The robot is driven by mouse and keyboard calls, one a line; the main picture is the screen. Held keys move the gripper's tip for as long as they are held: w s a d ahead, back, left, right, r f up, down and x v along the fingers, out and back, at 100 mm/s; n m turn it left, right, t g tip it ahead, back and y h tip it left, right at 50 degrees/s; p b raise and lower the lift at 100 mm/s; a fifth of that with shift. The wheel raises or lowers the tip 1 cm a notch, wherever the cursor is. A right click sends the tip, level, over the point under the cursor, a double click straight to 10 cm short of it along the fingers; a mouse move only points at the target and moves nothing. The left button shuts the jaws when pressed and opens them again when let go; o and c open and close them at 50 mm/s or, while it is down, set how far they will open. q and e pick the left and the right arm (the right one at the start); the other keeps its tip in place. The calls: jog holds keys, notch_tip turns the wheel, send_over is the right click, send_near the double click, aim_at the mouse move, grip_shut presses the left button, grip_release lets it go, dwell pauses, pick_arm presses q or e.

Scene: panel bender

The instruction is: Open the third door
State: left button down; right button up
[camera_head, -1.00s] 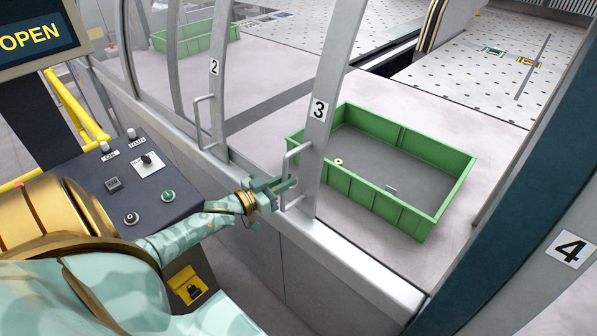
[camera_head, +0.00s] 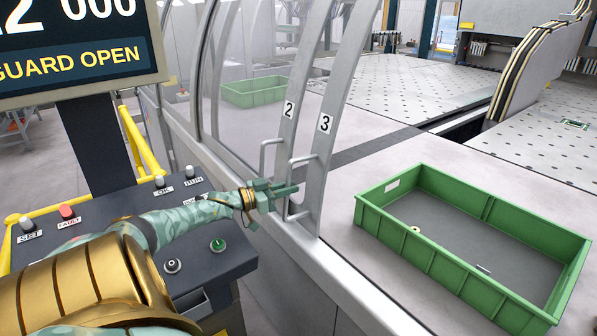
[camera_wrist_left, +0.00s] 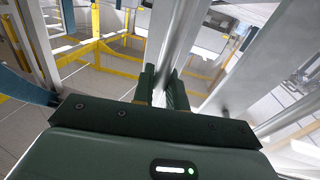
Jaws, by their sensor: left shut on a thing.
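The third door's frame (camera_head: 326,123), marked 3, stands right beside the second door's frame (camera_head: 289,110), marked 2. To the right of door 3 the opening is clear. In the left wrist view, the left gripper's two dark green fingers (camera_wrist_left: 162,85) reach up toward a silver upright, and the exact grip is partly hidden. My right gripper is out of view.
A green crate (camera_head: 377,218) with small parts stands on the grey surface inside the opening. A control panel with buttons (camera_head: 215,262) lies below my left arm. A screen (camera_head: 75,65) reading GUARD OPEN is at upper left.

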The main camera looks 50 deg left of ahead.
pick_arm(q)
jog(key=shift+a+f, duration=0.15)
jog(key=shift+a, duration=0.4)
jog(key=c, duration=1.6)
grip_release()
jog(key=shift+o, duration=0.7)
jog(key=p+v, duration=0.1)
jog(key=v, duration=0.6)
jog(key=shift+s, duration=0.25)
